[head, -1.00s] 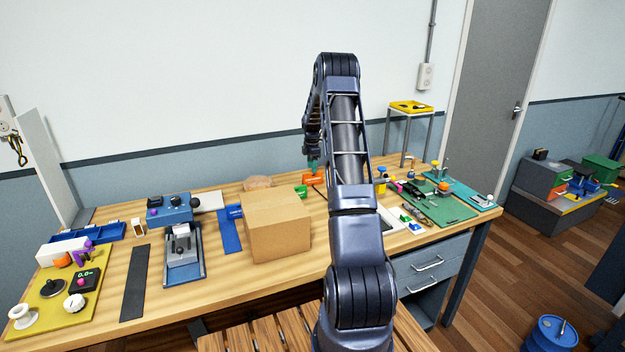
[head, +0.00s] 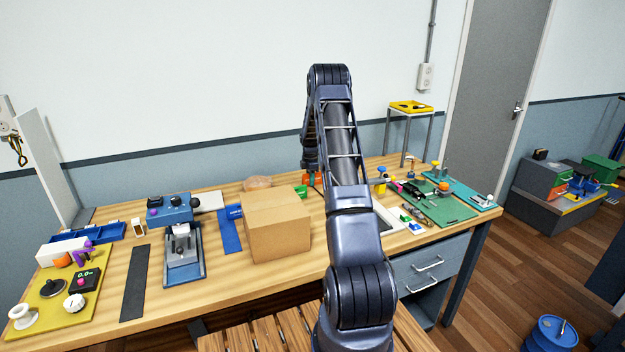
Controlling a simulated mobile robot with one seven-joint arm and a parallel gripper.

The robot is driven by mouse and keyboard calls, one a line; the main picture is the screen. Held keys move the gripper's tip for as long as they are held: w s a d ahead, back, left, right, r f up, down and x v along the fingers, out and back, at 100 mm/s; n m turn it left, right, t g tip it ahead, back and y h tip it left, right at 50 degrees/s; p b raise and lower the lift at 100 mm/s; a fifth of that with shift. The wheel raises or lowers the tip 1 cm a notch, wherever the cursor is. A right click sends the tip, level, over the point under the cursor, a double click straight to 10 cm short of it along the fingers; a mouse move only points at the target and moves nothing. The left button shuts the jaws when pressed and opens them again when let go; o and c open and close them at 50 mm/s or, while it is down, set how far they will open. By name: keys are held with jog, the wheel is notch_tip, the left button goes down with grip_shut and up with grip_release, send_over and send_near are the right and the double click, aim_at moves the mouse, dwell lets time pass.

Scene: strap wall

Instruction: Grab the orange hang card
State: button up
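The orange hang card (head: 307,178) shows as a small orange patch at the back of the workbench, just right of a small green object. My gripper (head: 312,182) is low over the bench at the card, with its dark fingers in front of part of it. The arm and the gripper hide the rest of the card. The fingertips are too small and covered to show whether they are open, shut or touching the card.
A cardboard box (head: 275,226) stands in front and left of the card. A green cup-like object (head: 301,191) is close on the left, with a tan lump (head: 258,183) beyond it. A green mat (head: 440,207) with several small parts lies to the right.

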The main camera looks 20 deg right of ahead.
grip_shut()
